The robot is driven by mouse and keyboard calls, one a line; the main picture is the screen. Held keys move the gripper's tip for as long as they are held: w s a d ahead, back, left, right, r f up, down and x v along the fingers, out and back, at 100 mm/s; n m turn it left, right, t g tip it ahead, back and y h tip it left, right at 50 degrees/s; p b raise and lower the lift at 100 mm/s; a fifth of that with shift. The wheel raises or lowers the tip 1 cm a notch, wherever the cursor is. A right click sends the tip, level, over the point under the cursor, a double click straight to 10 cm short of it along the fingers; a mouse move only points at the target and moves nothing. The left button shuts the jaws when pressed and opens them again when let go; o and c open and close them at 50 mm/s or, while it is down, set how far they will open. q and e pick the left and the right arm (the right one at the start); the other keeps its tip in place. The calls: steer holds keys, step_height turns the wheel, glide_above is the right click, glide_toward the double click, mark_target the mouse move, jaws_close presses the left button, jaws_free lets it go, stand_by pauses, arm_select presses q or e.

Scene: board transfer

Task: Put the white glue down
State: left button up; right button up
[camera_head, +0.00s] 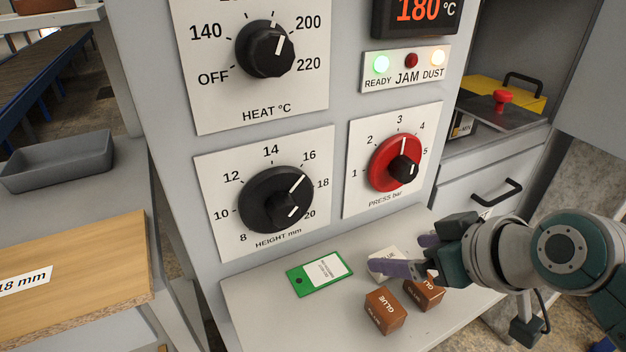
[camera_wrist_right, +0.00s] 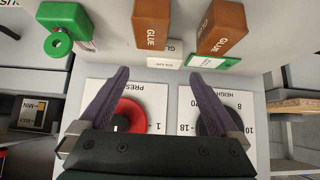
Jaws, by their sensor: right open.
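The white glue block (camera_head: 386,254) sits on the grey shelf (camera_head: 262,318) below the dials, behind two brown glue blocks (camera_head: 385,311) (camera_head: 424,292). My right gripper (camera_head: 398,254) is open, its purple fingers at the white block and hiding part of it in the head view. In the right wrist view the white glue (camera_wrist_right: 167,53) shows beyond and between the parted fingertips (camera_wrist_right: 158,72), with a gap to them. Nothing is held. My left gripper is not in view.
A green card (camera_head: 308,274) lies left of the blocks. The machine panel with its black height dial (camera_head: 276,200) and red press dial (camera_head: 396,162) rises right behind the shelf. The shelf's left part is clear. A wooden board (camera_head: 75,262) lies far left.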

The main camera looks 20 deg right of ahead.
mark_target(391, 252)
steer(key=x, duration=0.1)
steer(key=b+x, duration=0.1)
steer(key=x, duration=0.2)
steer(key=shift+s+a+f, duration=0.25)
steer(key=shift+s+f, duration=0.05)
steer(key=shift+w+f+b, duration=0.35)
steer(key=shift+w+b, duration=0.1)
steer(key=shift+c, duration=0.3)
steer(key=c, duration=0.4)
steer(key=shift+r, duration=0.1)
jaws_close()
